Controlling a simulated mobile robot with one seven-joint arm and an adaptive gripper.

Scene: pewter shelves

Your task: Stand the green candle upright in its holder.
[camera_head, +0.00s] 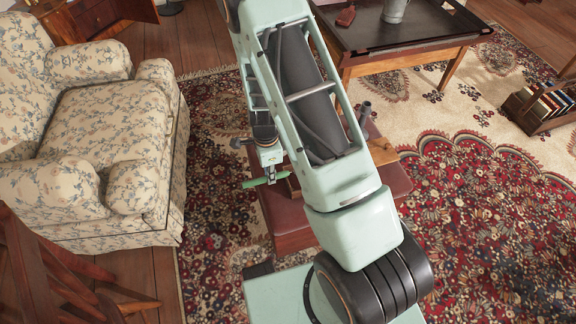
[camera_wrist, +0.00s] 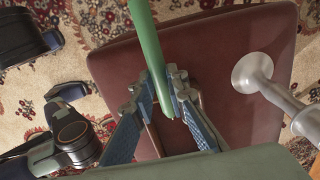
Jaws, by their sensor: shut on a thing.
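The green candle (camera_wrist: 146,45) is held between the two fingers of my gripper (camera_wrist: 158,92) in the wrist view. My gripper (camera_head: 270,175) is shut on it above the left part of a dark red padded seat. In the head view the candle (camera_head: 252,183) lies roughly level, pointing left and right out of the fingers.
The dark red seat (camera_head: 283,212) is partly hidden by my arm. A floral armchair (camera_head: 110,120) is close on the left. A low tray table (camera_head: 400,40) stands behind at right. A book rack (camera_head: 540,105) is at far right. Patterned carpet (camera_head: 480,220) lies open at right.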

